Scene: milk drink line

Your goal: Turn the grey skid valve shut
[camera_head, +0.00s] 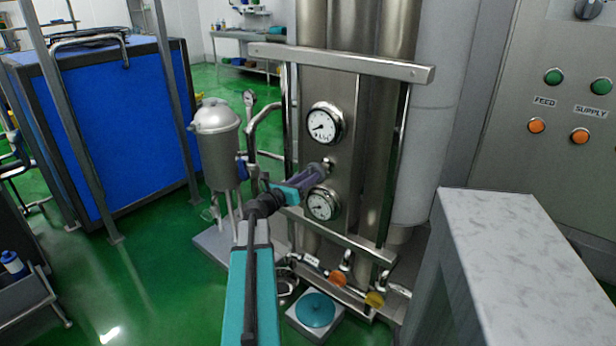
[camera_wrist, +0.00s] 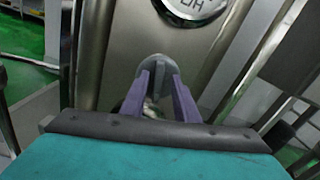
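The grey skid valve (camera_head: 329,163) is a small grey handle on the steel panel, between two round gauges in the head view. In the wrist view its grey rounded head (camera_wrist: 160,64) shows at the tips of my purple fingers. My gripper (camera_head: 320,169) reaches the valve from the lower left. The two fingers of my gripper (camera_wrist: 160,78) lie on either side of the grey handle and appear to close on it. The fingers hide part of the handle, and its exact angle is hard to tell.
An upper gauge (camera_head: 325,123) and lower gauge (camera_head: 322,204) sit close to the valve. Orange (camera_head: 337,279) and yellow (camera_head: 374,299) handles are below. A steel crossbar (camera_head: 345,62) runs above. A marble-like counter (camera_head: 520,260) stands at right.

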